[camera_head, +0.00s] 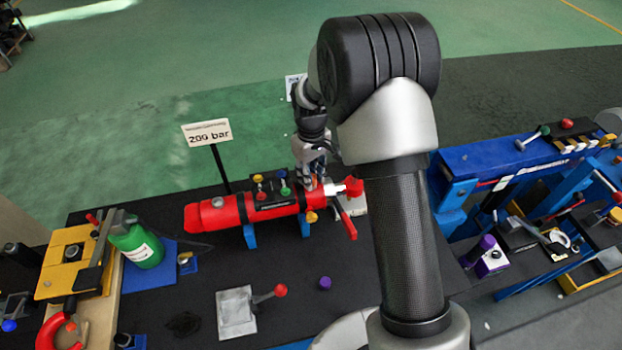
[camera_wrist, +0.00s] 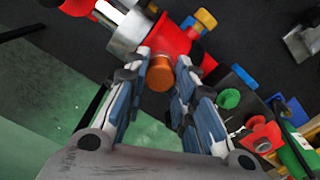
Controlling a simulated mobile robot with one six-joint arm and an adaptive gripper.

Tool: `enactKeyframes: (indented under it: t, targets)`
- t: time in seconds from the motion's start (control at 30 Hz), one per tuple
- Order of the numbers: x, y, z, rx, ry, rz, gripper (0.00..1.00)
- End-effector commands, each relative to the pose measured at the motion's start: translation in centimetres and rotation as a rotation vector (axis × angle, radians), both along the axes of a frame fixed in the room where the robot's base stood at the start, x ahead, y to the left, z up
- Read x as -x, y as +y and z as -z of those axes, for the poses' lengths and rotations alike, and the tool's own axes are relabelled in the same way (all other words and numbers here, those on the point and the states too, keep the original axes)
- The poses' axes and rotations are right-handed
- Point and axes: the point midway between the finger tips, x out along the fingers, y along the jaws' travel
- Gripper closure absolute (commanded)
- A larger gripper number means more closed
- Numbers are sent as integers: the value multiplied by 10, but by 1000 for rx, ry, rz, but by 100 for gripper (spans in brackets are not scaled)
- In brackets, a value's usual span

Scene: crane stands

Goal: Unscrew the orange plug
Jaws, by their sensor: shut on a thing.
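The orange plug (camera_wrist: 160,73) sits on the red cylinder (camera_wrist: 172,42) in the wrist view, close to its silver end part. My gripper (camera_wrist: 160,84) has one finger on each side of the plug and is shut on it. In the head view my gripper (camera_head: 316,176) reaches down from behind onto the right part of the red cylinder (camera_head: 232,213). The plug is mostly hidden there by my fingers. The cylinder lies on blue supports (camera_head: 250,236).
Coloured valve knobs (camera_head: 271,187) stand beside my gripper. A red handle (camera_head: 347,222) juts out at the cylinder's right end. A "200 bar" sign (camera_head: 207,132) stands behind. A green bottle (camera_head: 137,244) is at left, a blue crane stand (camera_head: 500,160) at right. A purple cap (camera_head: 325,283) lies in front.

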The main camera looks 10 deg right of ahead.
Motion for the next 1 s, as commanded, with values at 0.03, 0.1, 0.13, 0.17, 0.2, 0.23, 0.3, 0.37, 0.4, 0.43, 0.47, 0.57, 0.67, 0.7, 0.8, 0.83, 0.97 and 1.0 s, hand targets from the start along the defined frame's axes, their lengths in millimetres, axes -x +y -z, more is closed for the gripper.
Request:
enactKeyframes:
  t: [0.03,0.1,0.13,0.17,0.2,0.23,0.3,0.37,0.4,0.43,0.47,0.57,0.67,0.7,0.8,0.83,0.97,1.0]
  targets:
    - [-1,0,-1,0,-2,-17,100]
    - [-1,0,-1,0,-2,-84,100]
    - [-1,0,-2,0,-2,-124,100]
    - [-1,0,-2,0,-2,-168,100]
    - [-1,0,-2,0,-2,-227,100]
    - [-1,0,-2,0,-2,-270,100]
    - [-1,0,-2,0,-2,-355,100]
    - [-1,0,-2,1,-3,-406,100]
    - [-1,0,-2,1,-3,-428,100]
    - [-1,0,-2,1,-3,-440,100]
    - [-1,0,-2,1,-3,-445,100]
    - [-1,0,-2,1,-3,-447,100]
    - [-1,0,-2,0,-4,-446,100]
    - [-1,0,-2,0,-4,-447,100]
    - [-1,0,-2,0,-3,-500,100]
    - [-1,0,-2,0,-3,-534,100]
    - [-1,0,-2,0,-3,-719,100]
    - [-1,0,-2,1,-3,-771,100]
